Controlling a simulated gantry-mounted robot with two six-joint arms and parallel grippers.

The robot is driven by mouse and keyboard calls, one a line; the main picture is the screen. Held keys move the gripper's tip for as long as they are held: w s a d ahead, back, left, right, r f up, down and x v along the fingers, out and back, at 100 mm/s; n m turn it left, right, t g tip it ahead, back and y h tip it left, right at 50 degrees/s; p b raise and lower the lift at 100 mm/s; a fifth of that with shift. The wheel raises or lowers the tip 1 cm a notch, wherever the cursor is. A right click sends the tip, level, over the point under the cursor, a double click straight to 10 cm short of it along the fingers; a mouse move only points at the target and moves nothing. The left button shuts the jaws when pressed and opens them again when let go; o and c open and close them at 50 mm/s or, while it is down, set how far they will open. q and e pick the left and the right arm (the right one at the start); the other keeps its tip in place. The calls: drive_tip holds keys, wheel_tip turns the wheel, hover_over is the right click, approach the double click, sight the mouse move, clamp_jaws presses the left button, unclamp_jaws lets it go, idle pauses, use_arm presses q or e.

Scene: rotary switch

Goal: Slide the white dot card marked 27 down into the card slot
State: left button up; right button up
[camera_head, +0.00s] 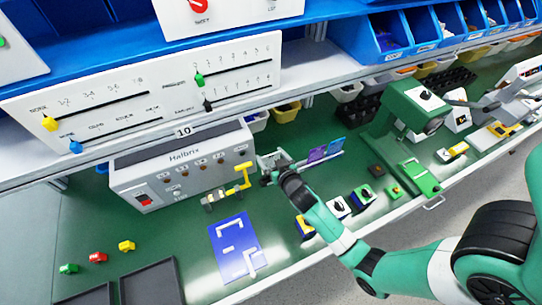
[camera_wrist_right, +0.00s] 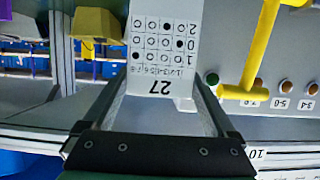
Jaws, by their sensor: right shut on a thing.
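In the head view my right gripper (camera_head: 271,168) is above the green bench, just right of the grey Halbrix box. The card is too small there to make out clearly. A rack with purple and blue cards (camera_head: 318,153) stands just right of the gripper. I cannot pick out the card slot with certainty. My left gripper is not in view.
The Halbrix box (camera_head: 178,165) has a yellow lever (camera_head: 243,178), which also shows in the right wrist view (camera_wrist_right: 250,70). A blue mat (camera_head: 230,240) and small switch blocks (camera_head: 338,206) lie in front. A green press (camera_head: 412,108) stands right.

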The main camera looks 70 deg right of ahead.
sight(271, 164)
drive_tip(key=shift+f+b, duration=1.2)
drive_tip(key=shift+f, duration=0.5)
drive_tip(key=shift+f, duration=0.1)
idle(0.4)
drive_tip(key=shift+f+b, duration=0.35)
drive_tip(key=shift+b, duration=0.2)
drive_tip(key=shift+f+b, duration=1.4)
drive_tip(key=shift+f, duration=0.05)
drive_tip(key=o, duration=1)
drive_tip(key=shift+r, duration=0.1)
drive_tip(key=shift+s+a+r, duration=0.15)
drive_tip(key=shift+s+a, duration=0.1)
drive_tip(key=shift+s, duration=0.05)
drive_tip(key=p+v, duration=0.2)
drive_tip(key=v, duration=0.8)
drive_tip(key=shift+s+a, duration=0.25)
drive_tip(key=shift+s, duration=0.05)
